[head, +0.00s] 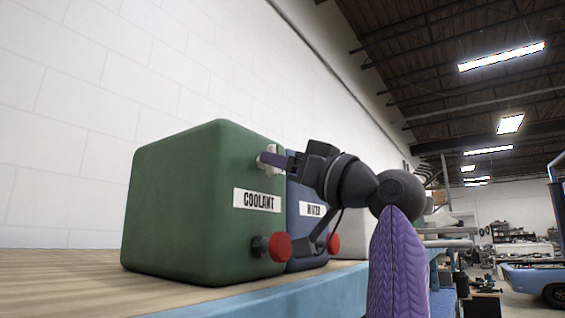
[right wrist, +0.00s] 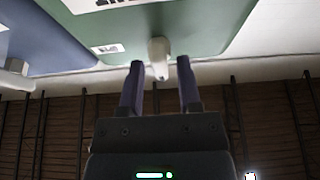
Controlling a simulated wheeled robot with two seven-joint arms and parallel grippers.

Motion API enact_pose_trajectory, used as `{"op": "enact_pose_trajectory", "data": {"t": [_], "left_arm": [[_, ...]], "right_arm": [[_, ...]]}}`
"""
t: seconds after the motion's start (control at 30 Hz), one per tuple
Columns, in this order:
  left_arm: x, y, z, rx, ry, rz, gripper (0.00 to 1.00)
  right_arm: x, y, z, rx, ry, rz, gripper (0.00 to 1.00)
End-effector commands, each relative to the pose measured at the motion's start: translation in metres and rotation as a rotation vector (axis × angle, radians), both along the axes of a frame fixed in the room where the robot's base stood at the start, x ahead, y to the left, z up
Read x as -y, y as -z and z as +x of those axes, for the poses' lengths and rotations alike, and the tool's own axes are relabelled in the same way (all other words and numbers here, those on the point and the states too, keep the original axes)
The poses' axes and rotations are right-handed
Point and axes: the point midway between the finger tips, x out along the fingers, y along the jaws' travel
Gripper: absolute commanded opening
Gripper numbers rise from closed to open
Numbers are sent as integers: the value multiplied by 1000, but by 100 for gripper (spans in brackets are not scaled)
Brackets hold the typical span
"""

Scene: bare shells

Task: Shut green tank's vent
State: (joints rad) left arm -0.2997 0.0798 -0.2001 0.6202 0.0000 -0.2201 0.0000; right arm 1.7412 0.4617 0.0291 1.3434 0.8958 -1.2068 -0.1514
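The green tank (head: 190,205), labelled COOLANT, stands on a wooden bench top. Its white vent (head: 268,152) sticks out high on the front face, partly hidden by my gripper in the head view. In the right wrist view the vent (right wrist: 158,48) hangs off the green tank (right wrist: 190,22), its tip between my fingertips. My right gripper (head: 279,161) is at the vent. In its own view the right gripper (right wrist: 160,70) is open, one finger on each side of the vent, with gaps visible. Whether a finger touches it is unclear. My left gripper is out of view.
A red-knobbed tap (head: 280,246) sits low on the green tank, below my gripper. A blue tank (head: 294,220), labelled WATER, stands beside it, with its own white fitting (right wrist: 14,78). A paler tank (head: 350,246) stands beyond. A white block wall (head: 90,100) runs behind.

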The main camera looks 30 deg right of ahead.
Motion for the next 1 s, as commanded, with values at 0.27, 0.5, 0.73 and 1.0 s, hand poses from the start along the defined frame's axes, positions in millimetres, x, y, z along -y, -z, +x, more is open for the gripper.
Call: {"op": "enact_pose_trajectory", "data": {"t": [0.27,0.5,0.73,1.0], "left_arm": [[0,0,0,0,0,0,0],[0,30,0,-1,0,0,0],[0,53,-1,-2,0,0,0],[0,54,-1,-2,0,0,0]], "right_arm": [[0,1,0,-2,0,0,56],[15,22,-33,2,3,-1,56],[32,38,-76,1,1,1,56],[36,39,-84,-2,0,0,56]]}}
